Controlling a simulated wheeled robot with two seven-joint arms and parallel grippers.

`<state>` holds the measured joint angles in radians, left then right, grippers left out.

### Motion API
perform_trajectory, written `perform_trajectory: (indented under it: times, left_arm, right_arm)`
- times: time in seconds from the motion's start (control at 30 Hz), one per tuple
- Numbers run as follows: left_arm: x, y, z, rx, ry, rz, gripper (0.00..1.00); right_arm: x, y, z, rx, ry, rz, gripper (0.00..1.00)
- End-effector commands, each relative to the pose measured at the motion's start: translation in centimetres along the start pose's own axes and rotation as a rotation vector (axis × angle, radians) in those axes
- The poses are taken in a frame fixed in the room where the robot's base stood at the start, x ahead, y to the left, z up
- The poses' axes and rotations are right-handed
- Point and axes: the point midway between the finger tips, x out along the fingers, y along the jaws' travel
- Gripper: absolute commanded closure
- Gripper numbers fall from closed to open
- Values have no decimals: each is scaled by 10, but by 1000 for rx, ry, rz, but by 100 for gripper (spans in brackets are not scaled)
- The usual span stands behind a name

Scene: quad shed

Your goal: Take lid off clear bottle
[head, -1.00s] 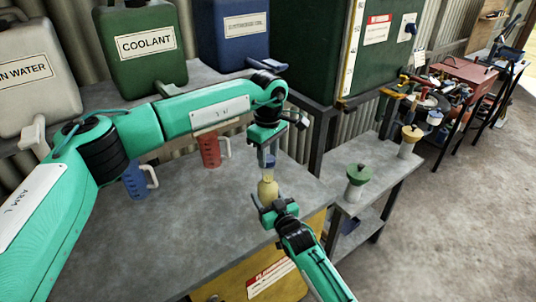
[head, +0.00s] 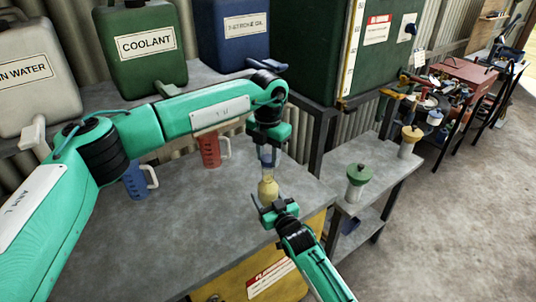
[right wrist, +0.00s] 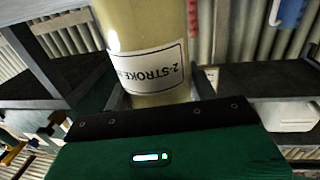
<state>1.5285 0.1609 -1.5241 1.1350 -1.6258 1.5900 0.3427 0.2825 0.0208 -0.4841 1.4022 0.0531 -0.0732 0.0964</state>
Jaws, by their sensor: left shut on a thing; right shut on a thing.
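The clear bottle (head: 268,189) of yellowish liquid stands upright in the air above the bench front. In the right wrist view the bottle (right wrist: 148,45) fills the upper middle, with a white 2-STROKE label. My right gripper (head: 273,208) is shut around its lower body from the front. My left gripper (head: 268,160) points straight down over the bottle and is shut on the blue lid (head: 267,155), which shows between its fingers. The fingers partly hide the lid and neck; I cannot tell whether the lid is still in contact with the neck.
A red jug (head: 210,150) and a blue jug (head: 136,180) stand on the grey bench (head: 180,230) behind and left. Large canisters line the back. A lower side table (head: 368,200) at right bears a green-funnelled container (head: 357,180). The bench's front left is clear.

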Motion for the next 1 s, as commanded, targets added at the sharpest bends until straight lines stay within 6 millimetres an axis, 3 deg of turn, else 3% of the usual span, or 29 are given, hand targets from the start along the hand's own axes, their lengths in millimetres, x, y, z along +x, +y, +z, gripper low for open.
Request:
perform_trajectory:
  times: [0.5, 0.6, 1.0]
  left_arm:
    - [-1, 0, 0, -789, -1, -1, 93]
    - [-1, 0, 1, -868, -1, -1, 93]
    - [-1, 0, 1, -867, -1, -1, 93]
  right_arm:
    - [0, 0, 1, 0, -1, 0, 100]
    - [0, 0, 1, 0, -1, 0, 100]
    - [0, 0, 1, 0, -1, 0, 100]
